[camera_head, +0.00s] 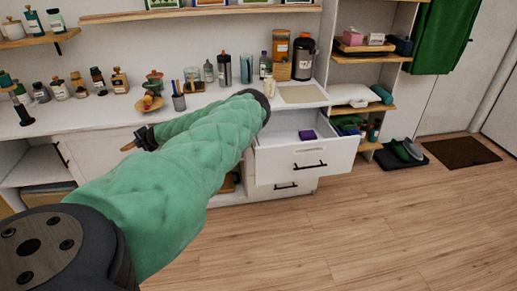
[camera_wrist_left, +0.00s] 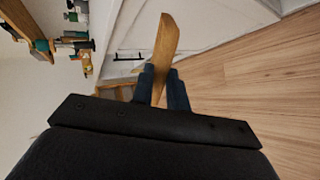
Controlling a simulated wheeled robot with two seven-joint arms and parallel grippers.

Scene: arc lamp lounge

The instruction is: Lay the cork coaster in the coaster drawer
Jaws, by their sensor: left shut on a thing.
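My left gripper (camera_wrist_left: 161,72) is shut on the cork coaster (camera_wrist_left: 166,40), a flat tan-brown piece seen nearly edge-on and jutting past the fingertips. In the head view my left arm bends back, and the small dark gripper (camera_head: 146,137) with the brown edge of the coaster (camera_head: 128,147) is left of the forearm, in front of the white cabinet. An open white drawer (camera_head: 305,160) is to the right of my arm, apart from the gripper. I cannot confirm from its label that it is the coaster drawer. My right gripper is not in view.
A small purple box (camera_head: 307,135) lies inside the open drawer. The white counter (camera_head: 215,97) carries several bottles and jars, with a beige mat (camera_head: 302,94) above the drawer. Another drawer (camera_head: 285,187) is below. The wooden floor (camera_head: 350,230) in front is clear.

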